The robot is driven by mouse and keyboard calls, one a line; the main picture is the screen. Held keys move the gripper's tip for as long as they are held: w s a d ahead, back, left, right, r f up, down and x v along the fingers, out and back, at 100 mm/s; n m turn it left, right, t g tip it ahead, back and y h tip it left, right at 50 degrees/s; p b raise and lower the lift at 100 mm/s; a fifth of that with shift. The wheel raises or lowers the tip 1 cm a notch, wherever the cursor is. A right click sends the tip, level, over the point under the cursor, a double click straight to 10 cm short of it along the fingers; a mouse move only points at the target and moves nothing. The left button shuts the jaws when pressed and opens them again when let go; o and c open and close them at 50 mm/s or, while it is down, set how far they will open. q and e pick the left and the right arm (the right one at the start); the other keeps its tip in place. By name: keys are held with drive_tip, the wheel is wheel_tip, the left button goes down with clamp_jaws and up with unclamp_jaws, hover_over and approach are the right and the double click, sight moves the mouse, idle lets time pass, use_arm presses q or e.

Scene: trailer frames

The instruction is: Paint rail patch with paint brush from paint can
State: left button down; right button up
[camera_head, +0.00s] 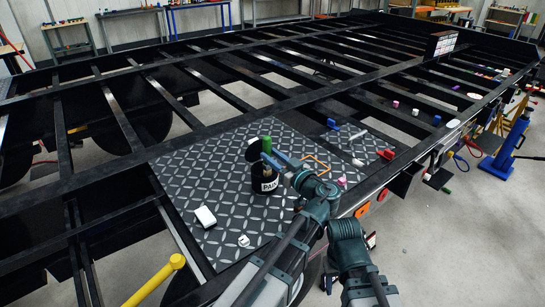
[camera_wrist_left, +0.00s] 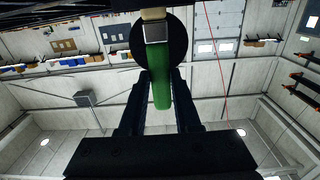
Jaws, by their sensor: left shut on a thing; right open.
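A paint brush with a green handle (camera_head: 266,144) is held upright in my left gripper (camera_head: 270,158), above the black paint can (camera_head: 267,186). The can stands on the patterned metal plate and carries white lettering. In the left wrist view the green handle (camera_wrist_left: 161,88) lies between the fingers of my left gripper (camera_wrist_left: 160,80), with a metal ferrule and pale bristles at the top. A dark round disc (camera_wrist_left: 174,48) shows behind the brush. Whether the bristles touch the can is hidden. I cannot make out the rail patch. My right arm shows, but its gripper does not.
The patterned plate (camera_head: 195,170) lies on the dark trailer frame (camera_head: 215,130). A white block (camera_head: 205,216) and a small white piece (camera_head: 244,241) lie on its near left. Several small coloured items lie to the right. A blue jack (camera_head: 508,148) stands on the floor.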

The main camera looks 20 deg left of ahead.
use_arm(q)
drive_tip(key=shift+r, duration=0.1)
idle(0.5)
wheel_tip(320, 180, up, 9)
drive_tip(key=s+d+p, duration=0.1)
drive_tip(key=d+p, duration=0.1)
drive_tip(key=p, duration=0.7)
drive_tip(key=shift+s, duration=0.2)
drive_tip(key=shift+a+f, duration=0.1)
drive_tip(key=shift+f, duration=0.1)
drive_tip(key=f+b, duration=0.4)
drive_tip(key=a+f+b, duration=0.1)
drive_tip(key=f+b, duration=0.2)
drive_tip(key=shift+w+a+f, duration=0.1)
drive_tip(key=shift+w, duration=0.3)
drive_tip(key=shift+w+a+f+b, duration=0.1)
drive_tip(key=shift+f+b, duration=0.25)
drive_tip(key=shift+b, duration=0.1)
drive_tip(key=shift+r, duration=0.1)
